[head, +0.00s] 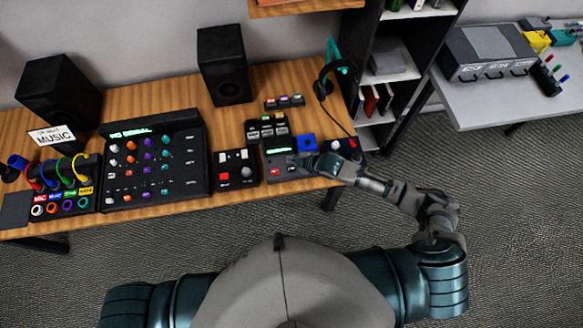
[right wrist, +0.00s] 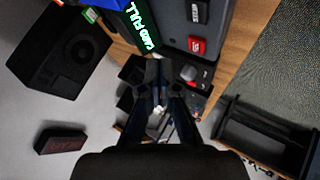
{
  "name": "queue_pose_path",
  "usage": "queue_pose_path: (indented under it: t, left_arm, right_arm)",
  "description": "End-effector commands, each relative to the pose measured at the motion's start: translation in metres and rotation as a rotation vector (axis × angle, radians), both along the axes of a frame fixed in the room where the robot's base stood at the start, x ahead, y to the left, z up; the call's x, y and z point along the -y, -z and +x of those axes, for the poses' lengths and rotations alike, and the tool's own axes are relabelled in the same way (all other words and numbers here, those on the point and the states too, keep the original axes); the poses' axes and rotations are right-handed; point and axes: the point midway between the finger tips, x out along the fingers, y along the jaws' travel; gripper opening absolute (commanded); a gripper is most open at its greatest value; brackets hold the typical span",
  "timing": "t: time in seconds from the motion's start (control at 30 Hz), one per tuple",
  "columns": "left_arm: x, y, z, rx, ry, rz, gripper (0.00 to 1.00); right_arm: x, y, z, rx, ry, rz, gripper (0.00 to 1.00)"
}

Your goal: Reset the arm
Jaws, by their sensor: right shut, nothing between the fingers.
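My right arm reaches in from the right in the head view, over the front edge of the wooden desk (head: 225,193). Its gripper (head: 305,161) is shut and empty, just right of the grey recorder (head: 288,172) with a green display and a red button. I cannot tell from the head view whether it touches the recorder. In the right wrist view the closed fingers (right wrist: 160,82) point towards dark devices, and the recorder's "CARD FULL" display (right wrist: 143,25) and red button show above them. My left gripper is not in view.
A mixer panel (head: 155,163) and a cable box (head: 62,190) stand on the desk's left half. Two black speakers (head: 224,65) stand at the back. A headset (head: 322,80) hangs on a stand near a dark shelf (head: 395,95). The floor (head: 510,190) right of my arm is clear.

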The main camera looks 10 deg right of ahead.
Motion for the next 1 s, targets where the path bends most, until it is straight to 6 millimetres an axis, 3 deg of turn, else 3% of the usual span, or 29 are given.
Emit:
queue_pose_path:
  t: [0.4, 0.47, 0.6, 0.67, 0.77, 1.0]
  left_arm:
    - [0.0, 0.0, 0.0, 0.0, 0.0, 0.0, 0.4]
    - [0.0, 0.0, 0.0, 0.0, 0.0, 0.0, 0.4]
    - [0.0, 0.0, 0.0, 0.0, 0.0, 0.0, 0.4]
    - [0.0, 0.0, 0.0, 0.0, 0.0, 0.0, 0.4]
    - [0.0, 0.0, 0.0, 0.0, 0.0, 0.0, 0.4]
    - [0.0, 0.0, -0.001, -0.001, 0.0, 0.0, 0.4]
  right_arm:
    - [-0.004, 0.0, -0.005, -0.009, 0.005, 0.008, 0.0]
    - [-0.013, -0.002, -0.014, -0.029, 0.021, 0.03, 0.0]
    - [-0.038, -0.013, -0.055, -0.128, 0.137, 0.116, 0.0]
    - [-0.039, -0.021, -0.074, -0.188, 0.238, 0.16, 0.0]
    - [-0.018, -0.028, -0.102, -0.288, 0.439, 0.207, 0.0]
    - [0.053, -0.026, -0.159, -0.459, 0.837, 0.216, 0.0]
